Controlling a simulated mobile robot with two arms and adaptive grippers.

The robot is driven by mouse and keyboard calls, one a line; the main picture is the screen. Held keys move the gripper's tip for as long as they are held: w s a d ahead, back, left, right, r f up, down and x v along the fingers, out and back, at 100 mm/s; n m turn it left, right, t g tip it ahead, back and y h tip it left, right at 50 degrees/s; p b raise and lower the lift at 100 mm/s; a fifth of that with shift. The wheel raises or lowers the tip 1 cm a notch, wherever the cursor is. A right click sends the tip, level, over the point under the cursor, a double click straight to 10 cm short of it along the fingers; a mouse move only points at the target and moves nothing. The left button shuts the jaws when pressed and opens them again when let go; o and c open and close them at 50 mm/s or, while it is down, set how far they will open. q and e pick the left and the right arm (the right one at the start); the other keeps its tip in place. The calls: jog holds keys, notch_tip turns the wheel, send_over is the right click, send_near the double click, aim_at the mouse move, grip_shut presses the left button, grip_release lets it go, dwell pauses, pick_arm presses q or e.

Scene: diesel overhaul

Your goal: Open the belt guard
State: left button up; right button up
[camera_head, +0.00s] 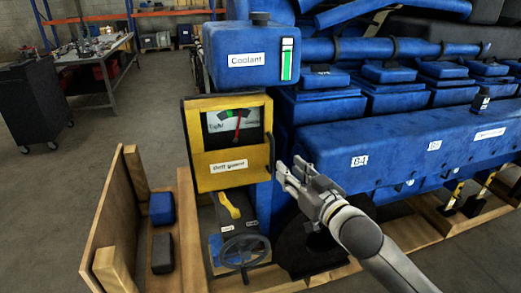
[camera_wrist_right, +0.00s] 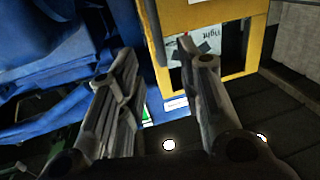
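The belt guard (camera_head: 228,178) is a yellow panel at the front end of the blue engine, with a window showing a tension gauge (camera_head: 232,124). It appears closed. A thin black handle (camera_head: 270,152) runs along its right edge. My right gripper (camera_head: 291,172) is just right of the handle, its fingers apart and nothing seen between them. Contact cannot be told. My left gripper is out of view.
The blue engine (camera_head: 400,145) fills the right side. A coolant tank (camera_head: 247,60) stands above the guard. Below are a handwheel (camera_head: 245,252) and a yellow lever (camera_head: 229,205). A wooden bin (camera_head: 112,215) with blue and black blocks is at left. Open floor lies beyond it.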

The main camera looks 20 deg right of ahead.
aim_at(273, 154)
jog(key=p+x, duration=0.2)
jog(key=x, duration=0.6)
jog(key=shift+w, duration=0.65)
jog(key=shift+w+a+p, duration=0.15)
jog(key=shift+w+p, duration=0.15)
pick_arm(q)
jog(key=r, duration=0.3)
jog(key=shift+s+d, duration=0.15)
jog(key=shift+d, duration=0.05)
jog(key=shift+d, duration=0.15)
pick_arm(e)
jog(key=c, duration=0.5)
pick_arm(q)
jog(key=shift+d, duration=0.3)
pick_arm(e)
jog(key=shift+f, duration=0.1)
grip_shut()
